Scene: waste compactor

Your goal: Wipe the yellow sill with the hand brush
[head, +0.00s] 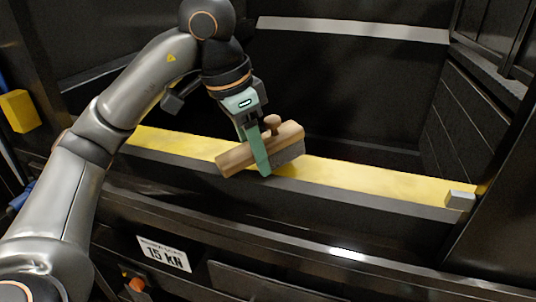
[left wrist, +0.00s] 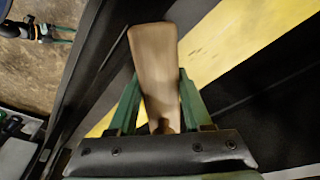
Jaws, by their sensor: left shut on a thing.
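The yellow sill (head: 375,180) runs across the front of the dark compactor opening in the head view. It also shows at the upper right of the left wrist view (left wrist: 235,40). The hand brush (head: 240,158) has a wooden body, a small round knob and grey bristles. My left gripper (head: 262,165) is shut on the brush, its green fingers on either side of the wood. The brush is at the middle of the sill, slightly tilted; I cannot tell whether its bristles touch the surface. The wood fills the space between the fingers in the left wrist view (left wrist: 157,75).
A small grey block (head: 460,199) sits at the sill's right end. The dark compactor chamber (head: 350,90) lies behind the sill. A "15 KN" label (head: 164,254) is on the front panel below. A yellow box (head: 19,111) is at the far left.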

